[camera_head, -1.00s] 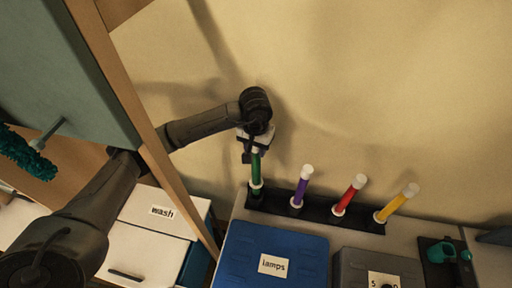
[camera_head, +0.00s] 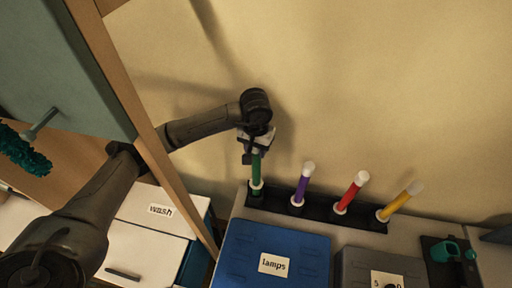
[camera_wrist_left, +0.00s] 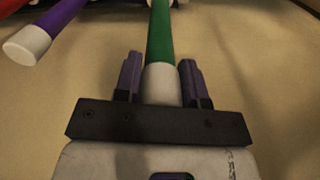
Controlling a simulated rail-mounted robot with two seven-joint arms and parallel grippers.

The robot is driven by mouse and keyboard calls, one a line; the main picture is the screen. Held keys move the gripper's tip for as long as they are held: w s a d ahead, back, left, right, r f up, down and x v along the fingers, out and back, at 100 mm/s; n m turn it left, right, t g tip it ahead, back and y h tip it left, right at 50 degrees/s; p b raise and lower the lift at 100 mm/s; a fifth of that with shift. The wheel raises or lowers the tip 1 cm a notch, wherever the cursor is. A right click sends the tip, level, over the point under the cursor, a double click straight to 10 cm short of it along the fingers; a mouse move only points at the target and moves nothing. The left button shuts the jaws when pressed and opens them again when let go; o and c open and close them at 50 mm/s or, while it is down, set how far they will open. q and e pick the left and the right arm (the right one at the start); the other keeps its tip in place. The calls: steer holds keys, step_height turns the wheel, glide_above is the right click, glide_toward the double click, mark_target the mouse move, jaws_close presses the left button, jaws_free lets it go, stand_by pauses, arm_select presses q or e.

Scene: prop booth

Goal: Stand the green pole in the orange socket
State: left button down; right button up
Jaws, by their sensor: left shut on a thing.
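The green pole (camera_head: 256,168) stands upright at the left end of a black rack (camera_head: 326,215) against the wall. My left gripper (camera_head: 256,150) is at its top, reaching down from above. In the left wrist view, the two purple fingers (camera_wrist_left: 161,78) are on either side of the pole's white end cap, shut on it. The green shaft (camera_wrist_left: 160,32) runs away from the fingers toward the rack. The pole's lower end is still at the rack. I see no orange socket in either view. My right gripper is not in view.
Purple (camera_head: 303,184), red (camera_head: 350,193) and yellow (camera_head: 398,202) poles stand in the same rack, right of the green one. A blue box labelled "lamps" (camera_head: 300,250) and a grey box (camera_head: 355,262) sit in front. A wooden post (camera_head: 150,135) crosses before my left arm.

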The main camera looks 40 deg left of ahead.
mark_target(256, 160)
arm_select(q)
steer(key=shift+f+b, duration=1)
steer(key=shift+f, duration=0.25)
steer(key=shift+f+b, duration=1.55)
steer(key=shift+f, duration=0.2)
steer(key=c, duration=0.6)
jaws_free()
step_height(256, 160, up, 14)
steer(key=shift+f+b, duration=0.1)
steer(key=shift+b, duration=0.25)
